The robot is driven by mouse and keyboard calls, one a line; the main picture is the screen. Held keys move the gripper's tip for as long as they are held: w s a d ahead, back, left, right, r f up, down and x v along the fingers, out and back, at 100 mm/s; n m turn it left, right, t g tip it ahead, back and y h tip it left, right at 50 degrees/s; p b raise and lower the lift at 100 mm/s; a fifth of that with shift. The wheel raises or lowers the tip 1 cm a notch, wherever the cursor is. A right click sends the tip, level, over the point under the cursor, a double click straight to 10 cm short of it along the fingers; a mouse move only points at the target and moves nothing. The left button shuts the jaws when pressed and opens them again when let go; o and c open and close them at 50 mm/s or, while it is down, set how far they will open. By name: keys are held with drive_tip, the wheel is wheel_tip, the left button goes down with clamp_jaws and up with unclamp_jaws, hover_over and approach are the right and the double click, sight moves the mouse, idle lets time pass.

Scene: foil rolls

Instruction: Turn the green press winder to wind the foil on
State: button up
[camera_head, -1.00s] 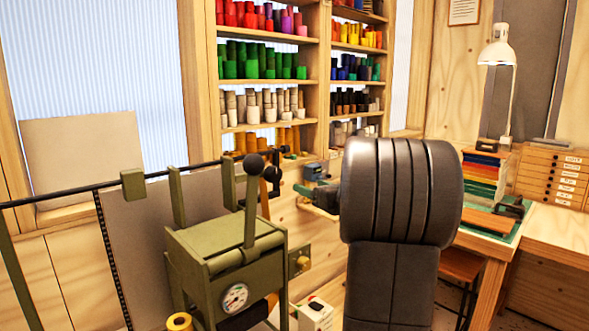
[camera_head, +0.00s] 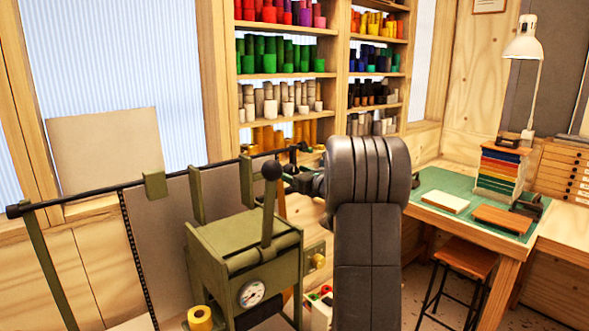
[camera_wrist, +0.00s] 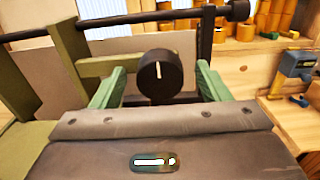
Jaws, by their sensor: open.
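The green press (camera_head: 235,250) stands at lower centre in the head view, with a ball-topped lever (camera_head: 268,205) and a round dial (camera_head: 251,293). In the wrist view a round black knob with a white mark (camera_wrist: 160,72) is in front of me, apparently the winder's knob. My gripper (camera_wrist: 161,68) is open, with one green finger on each side of the knob and visible gaps between. In the head view my gripper is at the press's right rear, partly hidden by my wrist. The winder itself is hidden there.
A black rail (camera_head: 110,184) runs behind the press and ends close above my gripper. A yellow foil roll (camera_head: 200,320) is at the press's front. Shelves of rolls (camera_head: 290,83) stand behind. A desk (camera_head: 470,200) and stool (camera_head: 462,258) are to the right.

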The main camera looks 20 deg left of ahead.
drive_tip(key=shift+w+a, duration=0.1)
drive_tip(key=shift+a, duration=0.15)
drive_tip(key=c, duration=1)
drive_tip(key=shift+o, duration=0.2)
drive_tip(key=shift+f+b, duration=0.1)
drive_tip(key=shift+b, duration=0.2)
